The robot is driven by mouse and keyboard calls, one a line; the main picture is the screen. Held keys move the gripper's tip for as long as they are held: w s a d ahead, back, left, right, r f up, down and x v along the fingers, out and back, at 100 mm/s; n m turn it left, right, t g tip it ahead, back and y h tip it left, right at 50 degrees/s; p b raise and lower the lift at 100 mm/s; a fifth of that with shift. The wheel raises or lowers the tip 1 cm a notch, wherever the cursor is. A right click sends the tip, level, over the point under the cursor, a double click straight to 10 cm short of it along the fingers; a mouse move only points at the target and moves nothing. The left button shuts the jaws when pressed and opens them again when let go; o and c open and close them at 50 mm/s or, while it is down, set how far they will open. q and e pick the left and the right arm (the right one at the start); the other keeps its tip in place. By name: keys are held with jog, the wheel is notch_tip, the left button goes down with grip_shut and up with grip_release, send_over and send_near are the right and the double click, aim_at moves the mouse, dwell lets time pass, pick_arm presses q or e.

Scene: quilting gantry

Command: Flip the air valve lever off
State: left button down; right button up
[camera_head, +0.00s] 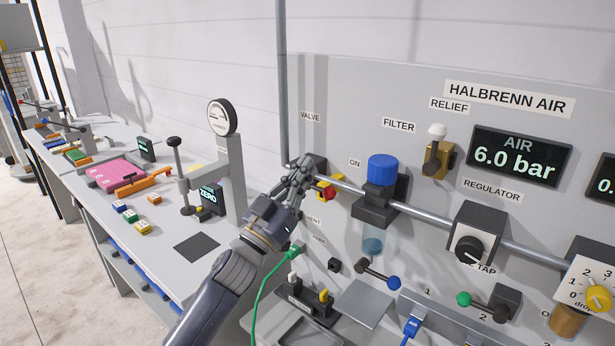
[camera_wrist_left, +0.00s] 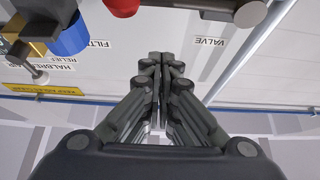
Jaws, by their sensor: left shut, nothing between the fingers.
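The air valve (camera_head: 316,163) sits on the pipe under the VALVE label, mostly hidden behind my left gripper. A red and yellow part (camera_head: 327,190), apparently its lever, shows just right of the fingers, below the ON label (camera_head: 354,162). My left gripper (camera_head: 299,172) is shut and empty, close to the valve in the head view; contact cannot be told. In the left wrist view the closed fingers (camera_wrist_left: 160,62) point at the panel, and a red part (camera_wrist_left: 122,6) shows at the top edge, apart from them. My right gripper is out of view.
The filter with its blue cap (camera_head: 382,168) stands right of the valve. The relief valve (camera_head: 437,155), regulator (camera_head: 473,240) and pipe (camera_head: 425,218) are further right. The AIR display (camera_head: 518,157) reads 6.0 bar. A dial gauge (camera_head: 222,117) on a stand is left. A green hose (camera_head: 262,285) hangs below.

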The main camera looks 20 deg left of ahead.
aim_at(312, 187)
pick_arm(q)
jog(key=f, duration=0.2)
jog(key=w+f, duration=0.1)
jog(key=shift+d+f, duration=0.25)
jog(key=shift+f, duration=0.1)
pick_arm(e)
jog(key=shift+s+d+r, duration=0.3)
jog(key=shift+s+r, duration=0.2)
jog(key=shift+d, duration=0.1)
